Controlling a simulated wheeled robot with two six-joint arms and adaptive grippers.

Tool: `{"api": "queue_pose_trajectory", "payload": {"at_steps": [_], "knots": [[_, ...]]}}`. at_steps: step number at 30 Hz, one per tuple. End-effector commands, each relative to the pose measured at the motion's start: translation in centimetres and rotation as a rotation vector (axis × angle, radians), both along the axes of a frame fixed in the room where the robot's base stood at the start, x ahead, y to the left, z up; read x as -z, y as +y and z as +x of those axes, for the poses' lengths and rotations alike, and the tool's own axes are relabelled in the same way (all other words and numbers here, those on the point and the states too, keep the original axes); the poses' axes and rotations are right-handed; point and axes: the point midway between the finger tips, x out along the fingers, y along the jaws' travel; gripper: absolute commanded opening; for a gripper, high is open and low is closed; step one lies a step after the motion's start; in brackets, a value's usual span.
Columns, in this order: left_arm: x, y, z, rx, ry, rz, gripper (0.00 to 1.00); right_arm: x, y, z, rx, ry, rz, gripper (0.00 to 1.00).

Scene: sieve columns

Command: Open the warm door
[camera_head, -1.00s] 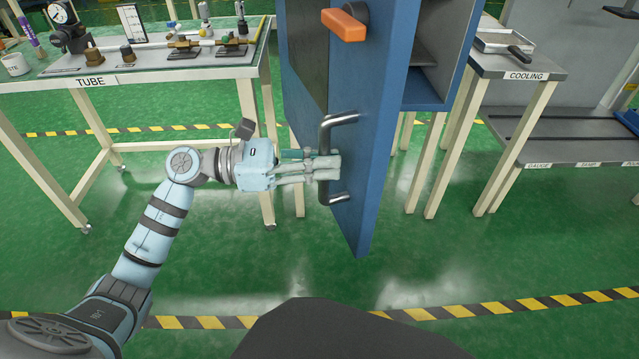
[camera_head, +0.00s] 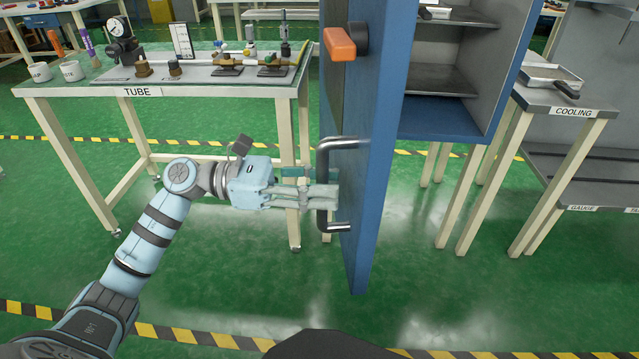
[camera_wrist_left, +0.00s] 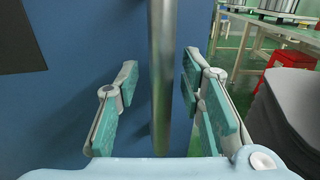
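The blue warm door (camera_head: 376,150) stands swung open from its cabinet (camera_head: 455,115), whose grey shelves show. An orange knob (camera_head: 341,44) sits high on the door, with a metal bar handle (camera_head: 323,162) below it. My left gripper (camera_head: 325,197) reaches in from the left at the handle's lower half. In the left wrist view, the gripper's (camera_wrist_left: 160,85) green-padded fingers stand on either side of the handle bar (camera_wrist_left: 162,60), with gaps visible between pads and bar. The gripper is open around the handle. My right gripper is not in view.
The TUBE table (camera_head: 75,90) with fittings and cups stands left of the door. The COOLING table (camera_head: 562,100) with a tray (camera_head: 550,75) stands right of the cabinet. Green floor (camera_head: 240,270) in front is clear, crossed by yellow-black tape. A red stool (camera_wrist_left: 290,60) shows in the wrist view.

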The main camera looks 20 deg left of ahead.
Motion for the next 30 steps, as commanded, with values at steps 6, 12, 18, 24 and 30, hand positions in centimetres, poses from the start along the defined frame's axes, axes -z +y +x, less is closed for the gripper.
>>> {"api": "queue_pose_trajectory", "payload": {"at_steps": [6,12,18,24,30], "knots": [[0.0,0.0,0.0,0.001,0.0,0.0,0.36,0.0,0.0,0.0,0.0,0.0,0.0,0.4],[0.2,2.2,-0.7,-0.002,0.005,0.007,0.36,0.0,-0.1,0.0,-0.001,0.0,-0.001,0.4],[0.2,7.5,-2.6,-0.004,0.008,0.008,0.36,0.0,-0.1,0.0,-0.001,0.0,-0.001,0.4],[0.1,10.9,-3.8,-0.001,0.004,0.003,0.36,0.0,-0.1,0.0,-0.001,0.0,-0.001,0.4],[0.0,11.4,-4.0,0.0,0.0,0.0,0.36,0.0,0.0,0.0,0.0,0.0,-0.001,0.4]]}}
